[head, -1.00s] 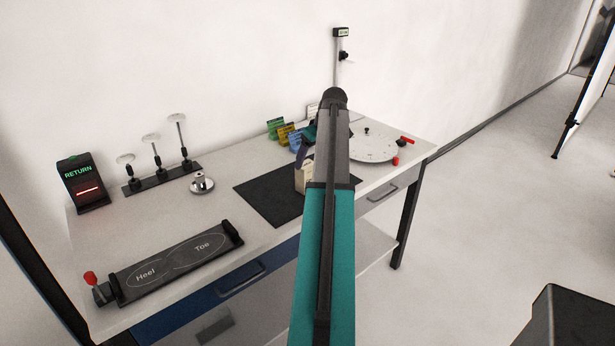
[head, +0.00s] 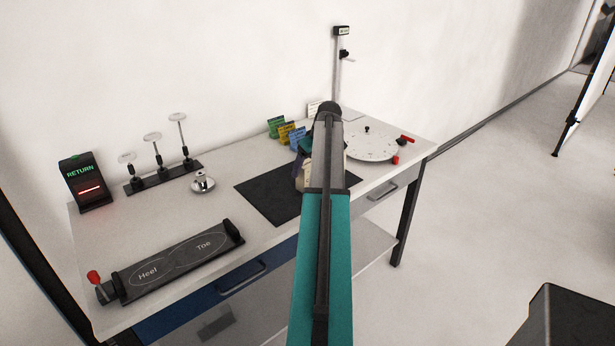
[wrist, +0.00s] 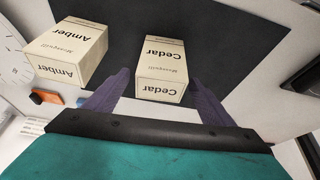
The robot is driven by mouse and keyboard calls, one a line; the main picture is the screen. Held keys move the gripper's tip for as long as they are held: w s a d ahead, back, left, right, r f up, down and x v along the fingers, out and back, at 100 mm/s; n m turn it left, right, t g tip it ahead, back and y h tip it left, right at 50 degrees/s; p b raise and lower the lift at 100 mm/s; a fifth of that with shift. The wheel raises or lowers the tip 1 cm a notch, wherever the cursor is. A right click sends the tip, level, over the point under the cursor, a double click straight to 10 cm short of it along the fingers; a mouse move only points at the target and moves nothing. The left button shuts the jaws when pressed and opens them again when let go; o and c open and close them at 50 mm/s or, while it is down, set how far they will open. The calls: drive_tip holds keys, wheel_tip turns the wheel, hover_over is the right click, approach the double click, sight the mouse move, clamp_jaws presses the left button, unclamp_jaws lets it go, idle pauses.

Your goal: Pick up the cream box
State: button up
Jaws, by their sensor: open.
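Two cream boxes stand on the dark mat in the wrist view. The one lettered "Cedar" (wrist: 161,66) is straight ahead, between the lines of my two purple fingers. The one lettered "Amber" (wrist: 68,50) is to the left, outside the left finger. My gripper (wrist: 158,80) is open, with a fingertip on either side of the Cedar box's near end. I cannot tell how far the fingers reach down along it. In the head view my arm hides most of the gripper, and only a bit of cream box (head: 308,170) shows beside it.
The dark mat (head: 267,196) lies on the white table. A white round turntable (head: 372,147) is right of my arm, colored cards (head: 287,131) behind. An orange block (wrist: 46,97) lies near the Amber box. A foot-outline board (head: 180,262) is at front left.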

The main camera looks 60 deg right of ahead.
drive_tip(key=shift+p+x, duration=1)
drive_tip(key=shift+x, duration=1.35)
drive_tip(key=c, duration=1.3)
drive_tip(key=shift+r, duration=0.15)
drive_tip(key=shift+r+b, duration=0.9)
drive_tip(key=shift+r, duration=0.55)
drive_tip(key=s+a+b, duration=0.1)
drive_tip(key=s+a, duration=0.2)
drive_tip(key=s, duration=0.1)
drive_tip(key=s+a+r+b, duration=0.1)
drive_tip(key=s+a+b, duration=0.1)
drive_tip(key=s, duration=0.3)
drive_tip(key=s+a+b, duration=0.1)
drive_tip(key=s+a, duration=0.2)
drive_tip(key=s, duration=0.1)
drive_tip(key=shift+s+a+r, duration=0.25)
drive_tip(key=shift+a+r, duration=0.1)
drive_tip(key=shift+a, duration=0.05)
drive_tip(key=shift+w, duration=0.1)
